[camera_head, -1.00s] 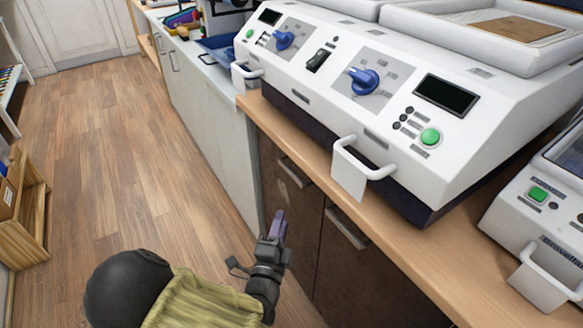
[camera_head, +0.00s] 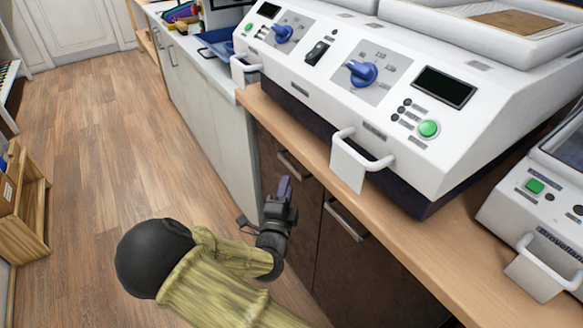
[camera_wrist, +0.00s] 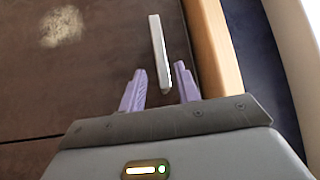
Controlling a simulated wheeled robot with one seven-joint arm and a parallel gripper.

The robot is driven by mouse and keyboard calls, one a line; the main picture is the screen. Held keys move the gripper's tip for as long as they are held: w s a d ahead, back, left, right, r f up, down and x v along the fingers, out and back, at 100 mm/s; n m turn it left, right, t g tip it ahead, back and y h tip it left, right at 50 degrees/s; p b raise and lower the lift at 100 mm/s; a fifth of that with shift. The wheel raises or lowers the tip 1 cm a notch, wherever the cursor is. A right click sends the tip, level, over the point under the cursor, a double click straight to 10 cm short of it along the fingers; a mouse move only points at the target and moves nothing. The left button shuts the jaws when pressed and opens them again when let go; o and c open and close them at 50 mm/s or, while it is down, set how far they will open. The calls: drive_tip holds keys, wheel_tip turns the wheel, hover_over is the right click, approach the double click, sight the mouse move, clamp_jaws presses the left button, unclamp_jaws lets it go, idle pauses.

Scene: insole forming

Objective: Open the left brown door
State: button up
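The left brown door (camera_head: 270,152) is under the wooden counter, and it fills much of the wrist view (camera_wrist: 80,75). It looks closed. Its light metal bar handle (camera_head: 293,167) is near the top edge. My gripper (camera_head: 284,188) is just in front of this door, close below the handle. In the wrist view my gripper (camera_wrist: 161,69) is open, its two purple fingers apart. The handle (camera_wrist: 157,45) shows between and beyond the fingertips, with its near end between them. I see no clear contact. The handle's depth between the fingers is hard to tell.
The right brown door (camera_head: 350,270) with its own handle (camera_head: 345,220) is beside it. The wooden counter edge (camera_head: 300,145) overhangs above, carrying a white machine (camera_head: 390,150) with a protruding handle. Pale cabinets (camera_head: 205,115) continue left. The wooden floor (camera_head: 100,160) is open.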

sight(293, 166)
drive_tip(key=x, duration=0.8)
drive_tip(key=shift+w+f, duration=0.1)
drive_tip(key=shift+w, duration=0.05)
drive_tip(key=shift+a, duration=0.15)
drive_tip(key=shift+d, duration=0.2)
clamp_jaws()
